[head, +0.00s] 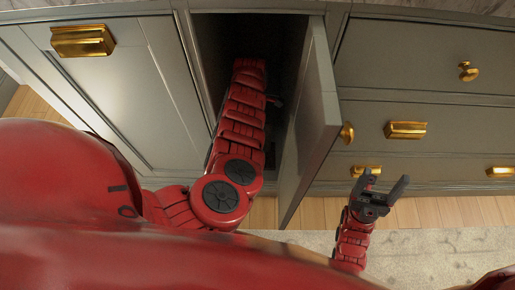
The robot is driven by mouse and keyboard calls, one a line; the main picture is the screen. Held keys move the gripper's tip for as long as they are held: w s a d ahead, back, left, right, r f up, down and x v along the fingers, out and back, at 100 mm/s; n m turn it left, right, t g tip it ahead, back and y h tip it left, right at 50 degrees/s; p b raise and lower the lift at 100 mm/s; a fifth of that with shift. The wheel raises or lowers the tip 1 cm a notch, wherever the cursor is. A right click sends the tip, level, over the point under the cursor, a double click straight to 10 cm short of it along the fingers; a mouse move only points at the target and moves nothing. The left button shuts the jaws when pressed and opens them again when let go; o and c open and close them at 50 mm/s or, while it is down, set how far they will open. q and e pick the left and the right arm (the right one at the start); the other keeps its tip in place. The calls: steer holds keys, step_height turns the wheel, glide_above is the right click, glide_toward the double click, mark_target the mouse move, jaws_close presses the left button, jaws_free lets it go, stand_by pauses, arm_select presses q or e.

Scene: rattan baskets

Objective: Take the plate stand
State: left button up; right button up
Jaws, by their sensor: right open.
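No plate stand can be made out in the head view. My left arm reaches into the dark open cabinet (285,40), and its gripper is hidden in there. My right gripper (384,188) is open and empty, in front of the drawers and above the floor. The cabinet door (312,120) stands open to the right of my left arm, with a brass knob (346,132) on its outer side.
A closed grey door with a brass pull (82,41) is on the left. Closed drawers (430,55) with brass handles are on the right. A stone countertop (480,6) runs along the top. A light rug (440,258) lies on the wooden floor (430,212).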

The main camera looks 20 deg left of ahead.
arm_select(q)
jaws_close()
stand_by(1.1)
